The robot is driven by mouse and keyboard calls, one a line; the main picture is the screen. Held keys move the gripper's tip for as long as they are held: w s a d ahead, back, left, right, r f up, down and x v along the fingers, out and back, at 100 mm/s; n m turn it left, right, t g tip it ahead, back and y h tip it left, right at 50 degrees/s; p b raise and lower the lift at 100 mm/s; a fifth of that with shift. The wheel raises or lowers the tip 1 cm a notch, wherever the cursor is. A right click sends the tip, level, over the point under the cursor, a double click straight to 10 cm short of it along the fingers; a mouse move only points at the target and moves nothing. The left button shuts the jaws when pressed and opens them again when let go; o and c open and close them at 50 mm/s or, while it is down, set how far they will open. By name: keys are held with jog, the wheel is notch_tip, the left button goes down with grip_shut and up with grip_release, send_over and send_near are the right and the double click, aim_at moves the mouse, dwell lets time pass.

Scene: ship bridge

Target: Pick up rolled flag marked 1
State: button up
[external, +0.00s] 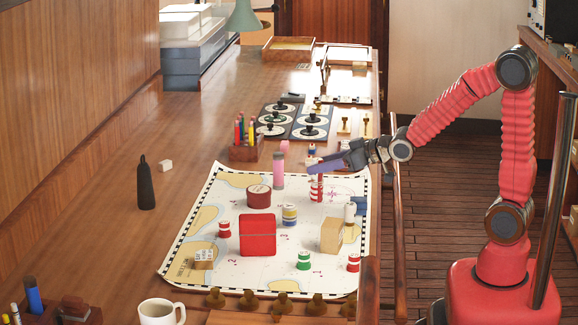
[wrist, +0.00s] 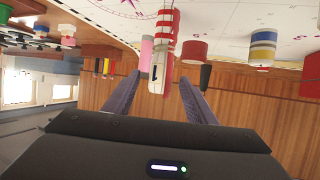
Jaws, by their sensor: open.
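A red-and-white striped roll (external: 316,188) stands upright on the chart, right of the pink cylinder. In the wrist view, which looks upside down, a red-and-white roll with a small dark mark on a white patch (wrist: 156,73) lies between the fingers; I cannot read the mark as a number. My gripper (external: 312,167) is open and reaches in from the right, close to the striped roll's top. In the wrist view, my gripper (wrist: 160,77) has its fingers apart on both sides of the roll. Contact cannot be told.
The chart (external: 190,240) also bears a pink cylinder (external: 278,171), dark red round tin (external: 258,196), red box (external: 257,235), yellow-blue roll (external: 289,214), green roll (external: 303,260) and tan block (external: 331,235). A pencil holder (external: 245,150) stands behind. The table's left side is mostly clear.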

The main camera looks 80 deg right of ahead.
jog(key=shift+w+f, duration=0.1)
jog(key=shift+w, duration=0.15)
jog(key=shift+d, duration=0.1)
jog(key=shift+x, duration=2.6)
jog(key=shift+c, duration=0.2)
jog(key=c, duration=1.1)
jog(key=shift+r, duration=0.3)
jog(key=shift+c, duration=0.2)
notch_tip(320, 180, up, 10)
jog(key=shift+f, duration=0.1)
